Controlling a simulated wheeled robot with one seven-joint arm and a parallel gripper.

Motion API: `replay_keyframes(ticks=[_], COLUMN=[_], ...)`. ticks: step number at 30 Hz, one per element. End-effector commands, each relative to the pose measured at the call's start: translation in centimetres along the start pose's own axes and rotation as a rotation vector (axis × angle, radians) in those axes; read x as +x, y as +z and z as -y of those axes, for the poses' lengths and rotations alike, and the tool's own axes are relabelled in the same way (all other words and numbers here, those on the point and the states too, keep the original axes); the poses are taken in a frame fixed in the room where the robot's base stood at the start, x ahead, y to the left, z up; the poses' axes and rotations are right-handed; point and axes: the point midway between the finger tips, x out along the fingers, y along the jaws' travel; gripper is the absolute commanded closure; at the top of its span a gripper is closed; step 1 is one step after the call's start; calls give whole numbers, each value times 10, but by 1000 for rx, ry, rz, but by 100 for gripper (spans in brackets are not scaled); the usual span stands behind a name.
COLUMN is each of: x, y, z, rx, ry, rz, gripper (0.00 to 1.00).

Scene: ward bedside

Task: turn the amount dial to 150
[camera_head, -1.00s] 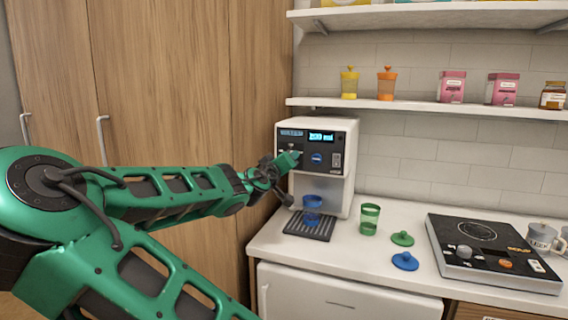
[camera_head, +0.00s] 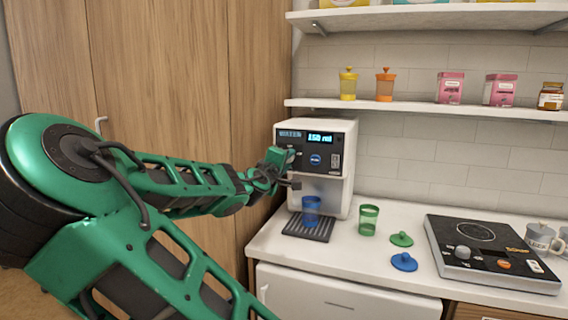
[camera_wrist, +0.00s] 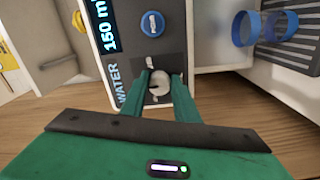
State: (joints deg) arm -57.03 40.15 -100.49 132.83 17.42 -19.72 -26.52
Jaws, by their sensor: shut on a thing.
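The white water dispenser (camera_head: 345,150) stands at the back left of the counter. Its display (camera_head: 320,138) reads 150 ml, and the wrist view shows the same reading on the display (camera_wrist: 104,24). My gripper (camera_wrist: 160,82) is shut on the amount dial (camera_wrist: 160,84), a pale round knob on the dark front panel. In the head view my gripper (camera_head: 284,160) is at the left of the panel and hides the dial. A blue round button (camera_wrist: 152,24) sits beside the dial and is apart from my fingers.
A blue cup (camera_head: 311,210) stands on the drip tray (camera_head: 307,231) under the spout. A green cup (camera_head: 368,219), a green lid (camera_head: 402,239) and a blue lid (camera_head: 404,262) are on the counter. A hob (camera_head: 490,252) is at the right.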

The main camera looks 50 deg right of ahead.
Motion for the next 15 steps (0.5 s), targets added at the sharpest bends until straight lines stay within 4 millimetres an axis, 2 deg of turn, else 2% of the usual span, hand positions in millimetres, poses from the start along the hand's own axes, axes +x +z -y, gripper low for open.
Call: replay_keyframes(ticks=[1,13,14,15], x=[-1,-1,-1,-1], y=[-7,-8,-8,-8], z=[4,4,4,4], rx=[-3,-9,-9,-9], ry=[-7,-8,-8,-8], rz=[-16,-16,-16,-16], gripper=[95,95,68,58])
